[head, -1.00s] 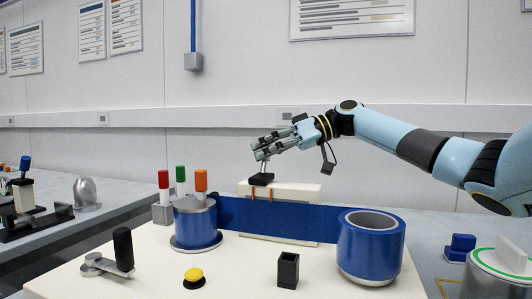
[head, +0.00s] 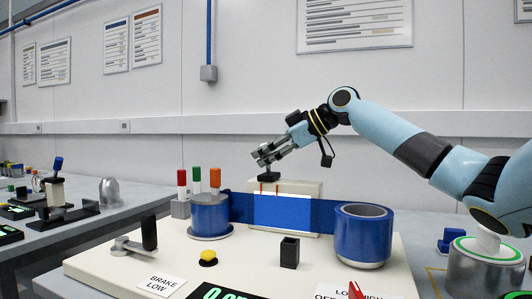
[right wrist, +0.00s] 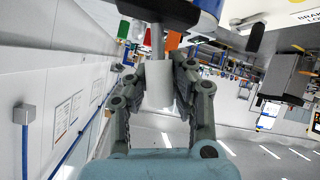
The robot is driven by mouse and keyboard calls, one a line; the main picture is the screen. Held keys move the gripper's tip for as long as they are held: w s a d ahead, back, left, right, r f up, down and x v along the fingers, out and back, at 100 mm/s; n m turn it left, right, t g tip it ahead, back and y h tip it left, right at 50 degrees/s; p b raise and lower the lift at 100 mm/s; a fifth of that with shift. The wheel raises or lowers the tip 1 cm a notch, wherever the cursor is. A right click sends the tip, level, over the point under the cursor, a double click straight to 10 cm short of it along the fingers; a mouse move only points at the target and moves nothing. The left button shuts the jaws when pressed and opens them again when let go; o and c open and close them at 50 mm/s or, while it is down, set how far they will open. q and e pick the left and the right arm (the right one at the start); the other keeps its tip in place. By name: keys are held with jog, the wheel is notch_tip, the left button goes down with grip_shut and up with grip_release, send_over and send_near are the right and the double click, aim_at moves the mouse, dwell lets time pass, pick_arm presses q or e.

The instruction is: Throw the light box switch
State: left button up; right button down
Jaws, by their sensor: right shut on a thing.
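The light box (head: 314,188) is a cream box standing behind the blue strip, near the middle of the head view. Its front glows bluish white through the strip. The switch's black base (head: 269,175) sits on its top left. My right gripper (head: 265,157) is just above that base. In the right wrist view its fingers (right wrist: 159,75) are shut on the switch's pale knob (right wrist: 158,88), with a grey shaft (right wrist: 157,42) beyond it. The lever is mostly hidden by the fingers in the head view. My left gripper is not in view.
The blue strip (head: 325,214) runs between a left roll (head: 210,216) and a right roll (head: 363,236). Red, green and orange posts (head: 215,178) stand close left of the gripper. A crank (head: 149,234), yellow button (head: 208,255) and black holder (head: 289,252) are in front.

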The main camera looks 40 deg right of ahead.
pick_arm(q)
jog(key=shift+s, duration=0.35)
pick_arm(e)
jog(key=shift+s+a+f+n+t+h, duration=0.15)
jog(key=shift+a+n+t+h, duration=0.1)
jog(key=shift+n+t+h, duration=0.2)
jog(key=c, duration=1.1)
grip_release()
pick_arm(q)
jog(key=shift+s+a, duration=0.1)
pick_arm(e)
notch_tip(320, 180, up, 10)
